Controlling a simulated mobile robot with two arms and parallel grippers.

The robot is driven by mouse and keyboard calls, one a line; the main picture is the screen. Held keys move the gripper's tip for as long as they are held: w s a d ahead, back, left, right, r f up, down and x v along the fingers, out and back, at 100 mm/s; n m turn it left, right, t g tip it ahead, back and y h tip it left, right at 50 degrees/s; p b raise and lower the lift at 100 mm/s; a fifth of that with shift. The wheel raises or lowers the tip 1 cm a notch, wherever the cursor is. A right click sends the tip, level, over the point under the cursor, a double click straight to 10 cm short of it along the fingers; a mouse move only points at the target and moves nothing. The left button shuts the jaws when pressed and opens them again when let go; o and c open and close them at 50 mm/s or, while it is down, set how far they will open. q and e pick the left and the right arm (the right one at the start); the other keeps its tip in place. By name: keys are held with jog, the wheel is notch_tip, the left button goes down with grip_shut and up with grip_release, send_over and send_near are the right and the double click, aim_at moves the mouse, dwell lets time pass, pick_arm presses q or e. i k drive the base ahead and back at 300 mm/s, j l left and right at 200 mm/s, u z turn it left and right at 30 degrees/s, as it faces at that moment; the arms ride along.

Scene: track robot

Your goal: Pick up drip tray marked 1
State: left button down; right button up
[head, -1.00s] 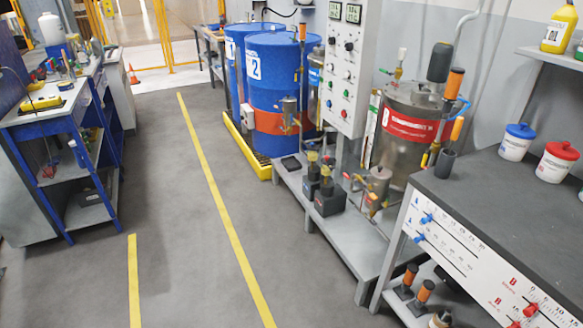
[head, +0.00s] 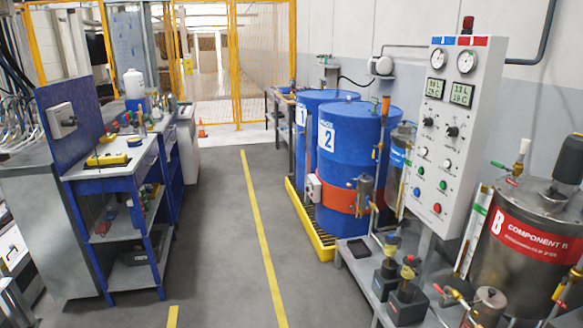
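I cannot make out a drip tray marked 1 in the head view. A small dark flat tray-like thing (head: 358,250) lies on the low grey bench; no mark on it is readable. A blue drum marked 1 (head: 306,125) and a blue drum marked 2 (head: 352,140) stand on a yellow spill pallet (head: 318,250) with a dark grating. The drum marked 2 has an orange band and partly hides the other drum. Neither of my grippers is in view.
A blue workbench (head: 140,182) with shelves stands at the left. The low grey bench (head: 368,270) with pumps, a white control panel (head: 437,130) and a steel component B tank (head: 530,235) are at the right. The grey floor between, with a yellow line (head: 259,220), is clear.

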aim_at(358, 249)
jog(key=i+j+u, duration=0.1)
jog(key=i, duration=1.05)
jog(key=i+j, duration=0.1)
jog(key=i, duration=1.1)
jog(key=j+u, duration=0.05)
